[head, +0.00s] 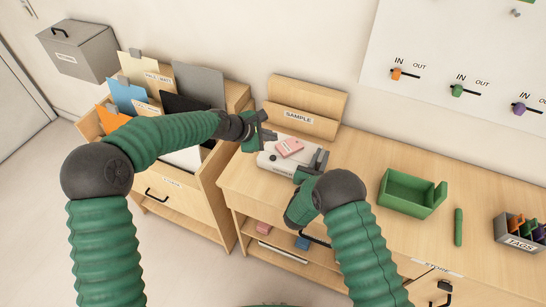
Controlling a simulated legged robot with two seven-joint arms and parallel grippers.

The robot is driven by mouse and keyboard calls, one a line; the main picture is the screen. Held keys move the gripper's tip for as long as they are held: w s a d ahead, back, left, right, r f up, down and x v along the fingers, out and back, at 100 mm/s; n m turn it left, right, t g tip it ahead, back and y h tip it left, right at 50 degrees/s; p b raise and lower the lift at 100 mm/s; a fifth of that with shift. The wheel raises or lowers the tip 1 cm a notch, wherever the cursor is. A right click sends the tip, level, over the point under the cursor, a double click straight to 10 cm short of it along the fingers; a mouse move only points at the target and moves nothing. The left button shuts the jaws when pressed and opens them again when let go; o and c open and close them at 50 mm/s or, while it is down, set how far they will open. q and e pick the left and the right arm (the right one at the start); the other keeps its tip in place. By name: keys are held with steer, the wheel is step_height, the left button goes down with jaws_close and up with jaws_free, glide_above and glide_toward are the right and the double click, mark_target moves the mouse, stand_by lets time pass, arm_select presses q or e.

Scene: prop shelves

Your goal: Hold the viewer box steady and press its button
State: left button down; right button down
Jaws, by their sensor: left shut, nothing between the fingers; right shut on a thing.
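The viewer box (270,161) is a low white box on the wooden counter, with dark lettering on its front. A pink block or card (290,147) lies on its top. My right gripper (314,166) is at the box's right end, shut on the viewer box. My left gripper (266,128) is shut and empty at the box's back left corner, close above it; I cannot tell whether it touches. The button is not clearly visible.
A wooden holder marked SAMPLE (300,118) stands behind the box. A green open bin (408,195), a green cylinder (458,227) and a TAGS box (518,240) are to the right. A drawer with folders (185,185) is on the left.

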arm_select(q)
steer(key=shift+f, duration=3.45)
steer(key=shift+f, duration=0.3)
steer(key=shift+f, duration=0.45)
steer(key=shift+r, duration=0.85)
steer(key=shift+r, duration=2.5)
